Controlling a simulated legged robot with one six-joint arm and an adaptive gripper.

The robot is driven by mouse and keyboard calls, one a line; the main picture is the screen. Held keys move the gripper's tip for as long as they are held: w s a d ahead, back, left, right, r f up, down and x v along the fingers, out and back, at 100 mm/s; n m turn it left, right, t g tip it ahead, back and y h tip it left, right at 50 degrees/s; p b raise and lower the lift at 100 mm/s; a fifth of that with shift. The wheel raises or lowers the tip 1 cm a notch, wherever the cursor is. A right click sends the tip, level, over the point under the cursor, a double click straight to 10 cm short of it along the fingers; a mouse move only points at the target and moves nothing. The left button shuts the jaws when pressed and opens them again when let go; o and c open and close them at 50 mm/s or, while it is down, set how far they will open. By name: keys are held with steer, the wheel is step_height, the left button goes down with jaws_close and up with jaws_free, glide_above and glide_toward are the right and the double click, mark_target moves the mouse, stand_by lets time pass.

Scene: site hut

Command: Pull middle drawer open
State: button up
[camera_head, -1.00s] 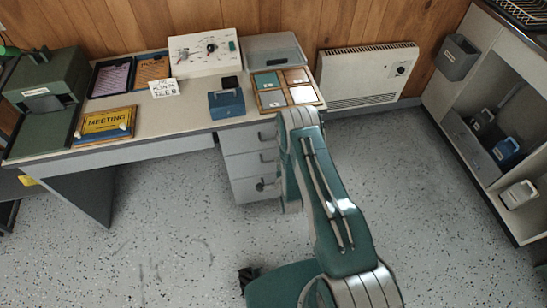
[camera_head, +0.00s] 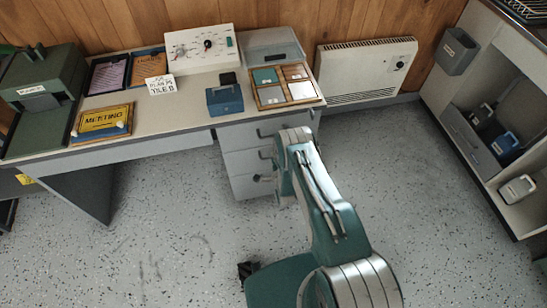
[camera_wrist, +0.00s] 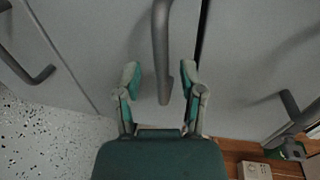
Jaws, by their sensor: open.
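The middle drawer (camera_head: 240,162) is the second of three grey drawer fronts under the right end of the desk and looks flush with the others. My arm covers its right part. In the wrist view its grey bar handle (camera_wrist: 161,45) runs down from the top edge, with its lower end between my fingertips. My gripper (camera_wrist: 161,78) is open, one teal finger on each side of the handle, with visible space on both sides. Whether the fingers are deep enough around the bar is hard to tell. My arm hides the gripper in the head view.
The top drawer (camera_head: 236,136) and bottom drawer (camera_head: 245,187) have like handles; in the wrist view the bottom handle (camera_wrist: 28,68) is left and the top handle (camera_wrist: 296,116) right. A tile tray (camera_head: 284,105) and blue box (camera_head: 225,110) sit above. Floor before the drawers is clear.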

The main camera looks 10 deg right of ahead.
steer(key=shift+w+f, duration=0.1)
steer(key=shift+w, duration=0.45)
steer(key=shift+c, duration=0.3)
jaws_close()
steer(key=shift+s, duration=0.15)
